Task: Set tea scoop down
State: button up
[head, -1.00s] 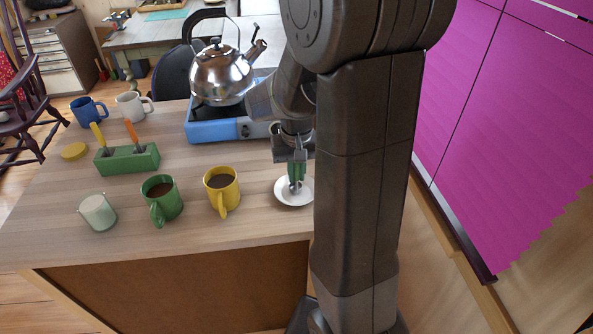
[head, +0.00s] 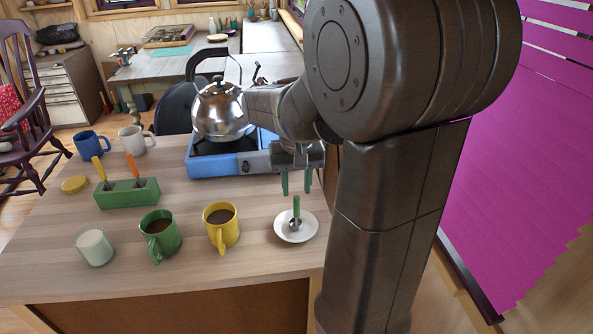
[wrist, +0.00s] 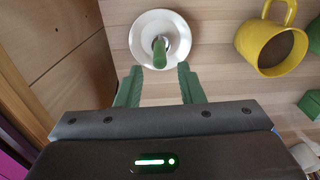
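The tea scoop (head: 296,209), with a green handle and metal bowl, rests on a small white saucer (head: 283,233). Its handle points up in the head view. The scoop (wrist: 160,54) also shows in the wrist view, on the saucer (wrist: 147,20). My gripper (head: 296,184) hangs above the scoop with its green fingers apart and nothing between them. In the wrist view my gripper (wrist: 158,86) is open, with the handle just beyond the fingertips, apart from them.
A yellow mug (head: 221,227) and a green mug (head: 160,236) of dark drink stand left of the saucer, with a glass of milk (head: 94,247). Behind are a green holder (head: 127,194), a blue stove (head: 203,165) with a kettle (head: 217,112), a blue mug (head: 91,144) and a white mug (head: 134,140).

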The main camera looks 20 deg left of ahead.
jog(key=shift+r, duration=2.25)
